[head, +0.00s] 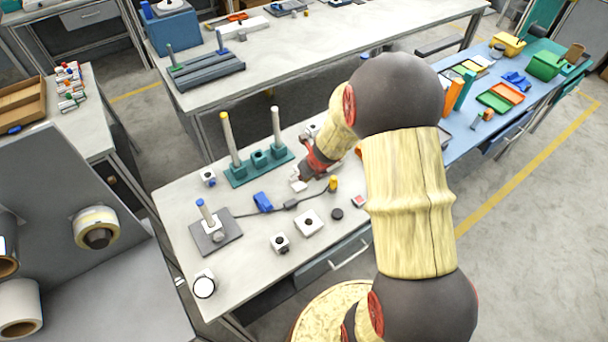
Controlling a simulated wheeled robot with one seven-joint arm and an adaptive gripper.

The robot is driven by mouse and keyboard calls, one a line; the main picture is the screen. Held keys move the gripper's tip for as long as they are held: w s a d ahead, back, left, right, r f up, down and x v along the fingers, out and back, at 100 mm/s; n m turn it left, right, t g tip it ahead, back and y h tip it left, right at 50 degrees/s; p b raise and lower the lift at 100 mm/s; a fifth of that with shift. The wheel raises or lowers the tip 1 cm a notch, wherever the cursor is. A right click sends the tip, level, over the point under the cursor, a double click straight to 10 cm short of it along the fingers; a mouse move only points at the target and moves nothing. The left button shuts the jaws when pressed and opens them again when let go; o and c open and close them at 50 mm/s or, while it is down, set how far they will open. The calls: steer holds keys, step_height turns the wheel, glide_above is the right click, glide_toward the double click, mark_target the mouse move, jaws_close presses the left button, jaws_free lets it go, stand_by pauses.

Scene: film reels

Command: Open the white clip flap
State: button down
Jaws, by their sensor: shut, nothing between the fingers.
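My gripper (301,179) is at the end of my arm, low over the light grey bench near its middle, and points down and left. It is small in this view; its fingers are together with nothing seen between them. A small white piece (297,186) shows right at the fingertips. I cannot tell whether it is the white clip flap or part of the gripper, or whether they touch.
A teal base with two upright posts (260,166) stands just left of my gripper. A grey plate with a post (216,238) is at left. My arm hides the bench's right part.

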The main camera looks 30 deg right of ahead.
steer(key=shift+w+r+p, duration=0.5)
steer(key=shift+w+p, duration=0.2)
steer(key=shift+p, duration=0.15)
steer(key=shift+w+r+p, duration=0.45)
steer(key=shift+w+p, duration=0.2)
steer(key=shift+p, duration=0.15)
steer(key=shift+r, duration=0.15)
